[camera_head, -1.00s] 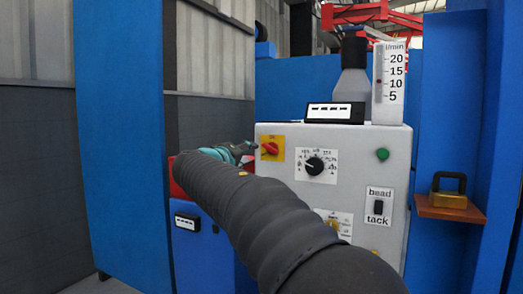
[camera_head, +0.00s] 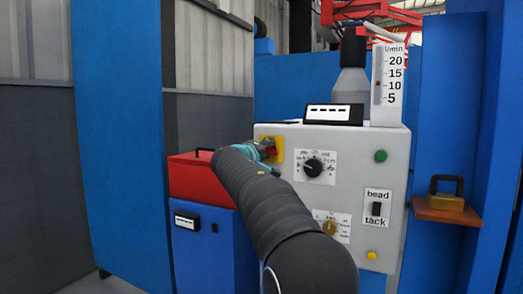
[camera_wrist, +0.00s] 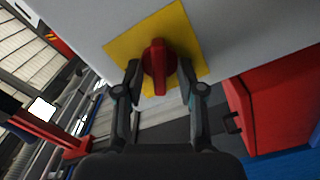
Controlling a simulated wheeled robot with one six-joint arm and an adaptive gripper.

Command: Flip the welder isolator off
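The welder isolator is a red rotary handle (camera_wrist: 158,67) on a yellow plate (camera_wrist: 190,35), fixed at the upper left of the grey welder panel (camera_head: 345,190). In the wrist view my gripper (camera_wrist: 160,85) has its two fingers apart, one on each side of the red handle. Gaps seem to show between the fingers and the handle; contact cannot be made out. In the head view my arm and gripper partly cover the handle, and the yellow plate (camera_head: 278,146) shows behind them.
A red box (camera_head: 190,178) sits on a blue cabinet left of the panel. A brass padlock (camera_head: 447,199) rests on a shelf at right.

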